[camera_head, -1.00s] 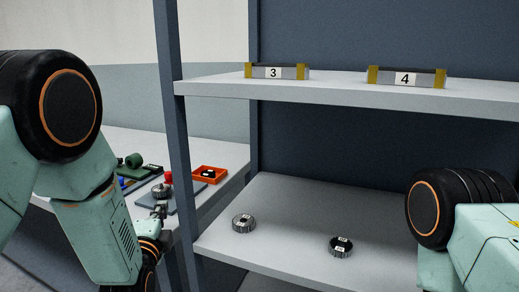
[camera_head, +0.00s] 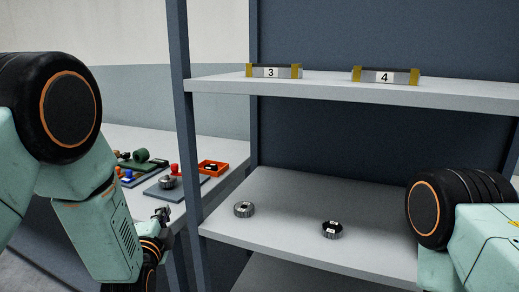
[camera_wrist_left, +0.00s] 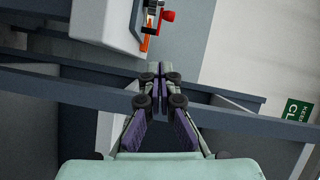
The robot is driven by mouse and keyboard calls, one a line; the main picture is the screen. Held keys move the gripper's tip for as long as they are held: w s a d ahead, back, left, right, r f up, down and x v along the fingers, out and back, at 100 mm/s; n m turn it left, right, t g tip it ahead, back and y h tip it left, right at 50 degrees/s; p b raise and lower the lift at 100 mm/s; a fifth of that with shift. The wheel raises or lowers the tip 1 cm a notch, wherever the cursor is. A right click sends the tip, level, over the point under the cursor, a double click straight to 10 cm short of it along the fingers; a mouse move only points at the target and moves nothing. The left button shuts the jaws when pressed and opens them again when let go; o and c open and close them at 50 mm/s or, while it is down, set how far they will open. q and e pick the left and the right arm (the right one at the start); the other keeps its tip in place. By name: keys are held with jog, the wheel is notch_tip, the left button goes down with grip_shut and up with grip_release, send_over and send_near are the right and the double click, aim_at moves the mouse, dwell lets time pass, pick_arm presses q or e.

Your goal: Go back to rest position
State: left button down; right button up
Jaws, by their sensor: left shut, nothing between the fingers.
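My left gripper (camera_head: 161,214) is at the lower left of the head view, in front of the table's edge and left of the shelf post. It is shut and empty. In the left wrist view its fingertips (camera_wrist_left: 160,68) meet in the middle with nothing between them, pointing toward the post and the table edge. My right arm shows at the right edge of the head view, but its gripper is out of the picture.
The shelf's lower board (camera_head: 285,215) carries a grey gear (camera_head: 244,209) and a dark gear (camera_head: 332,230). Its upper board (camera_head: 450,97) holds markers 3 (camera_head: 271,72) and 4 (camera_head: 385,77). A table behind the post holds an orange tray (camera_head: 222,169) and several small parts.

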pick_arm(q)
jog(key=s+f+n+g+h, duration=0.1)
jog(key=s+f+n+g, duration=0.85)
jog(key=s+f, duration=0.8)
jog(key=s+f+n+g, duration=0.2)
jog(key=s+f+g, duration=0.2)
jog(key=s, duration=0.9)
jog(key=s+f+n+g, duration=0.3)
jog(key=s+f, duration=0.4)
jog(key=s, duration=0.5)
jog(key=shift+s+f+g+h, duration=0.35)
jog(key=shift+g+h, duration=0.05)
jog(key=shift+g, duration=0.15)
jog(key=shift+d, duration=0.1)
